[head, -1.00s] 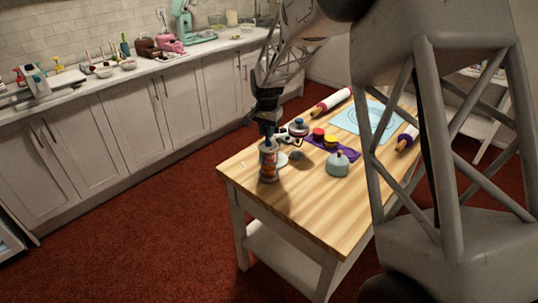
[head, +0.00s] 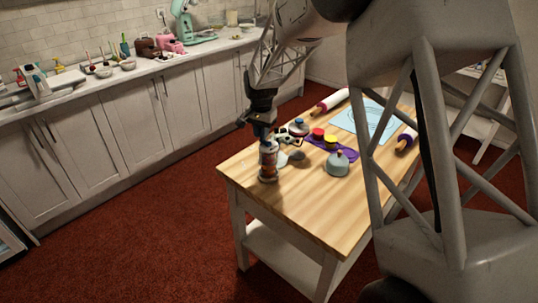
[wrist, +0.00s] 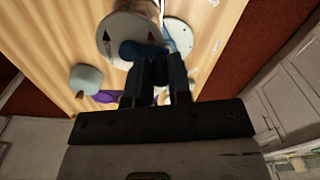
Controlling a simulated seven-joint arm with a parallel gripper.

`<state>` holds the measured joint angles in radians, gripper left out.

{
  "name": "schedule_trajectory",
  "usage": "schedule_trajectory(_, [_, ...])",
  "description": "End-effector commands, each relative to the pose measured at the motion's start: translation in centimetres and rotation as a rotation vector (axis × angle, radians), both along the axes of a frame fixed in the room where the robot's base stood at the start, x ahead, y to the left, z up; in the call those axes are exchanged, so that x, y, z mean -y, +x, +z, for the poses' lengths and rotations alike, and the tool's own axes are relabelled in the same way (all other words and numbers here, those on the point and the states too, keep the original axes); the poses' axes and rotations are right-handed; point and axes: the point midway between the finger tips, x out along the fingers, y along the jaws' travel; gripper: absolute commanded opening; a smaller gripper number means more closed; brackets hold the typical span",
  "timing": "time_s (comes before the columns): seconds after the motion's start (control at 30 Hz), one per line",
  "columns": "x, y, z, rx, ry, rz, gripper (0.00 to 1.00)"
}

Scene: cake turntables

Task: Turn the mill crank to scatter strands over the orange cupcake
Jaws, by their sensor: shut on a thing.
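The mill (head: 268,158) stands upright near the left corner of the wooden table. In the wrist view, its round grey top (wrist: 117,27) shows dark arrow marks. A blue crank (wrist: 135,49) lies across that top. My gripper (wrist: 158,62) is shut on the crank's end, at the edge of the mill's top. In the head view, my gripper (head: 266,137) is just above the mill. The mill's lower part looks reddish-orange, but I cannot make out a separate orange cupcake there.
A grey domed pot (head: 337,164) stands right of the mill. A purple tray (head: 345,152) bears red and yellow round items. A blue mat (head: 365,118) and rolling pins lie farther back. The table's front is bare.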

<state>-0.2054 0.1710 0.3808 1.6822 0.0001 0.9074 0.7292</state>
Motion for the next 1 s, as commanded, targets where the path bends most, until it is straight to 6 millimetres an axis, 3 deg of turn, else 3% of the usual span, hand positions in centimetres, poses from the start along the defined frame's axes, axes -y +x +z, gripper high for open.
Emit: schedule_trajectory(1.0, [-0.7,-1.1,0.0,-0.001,0.000,0.000,0.04])
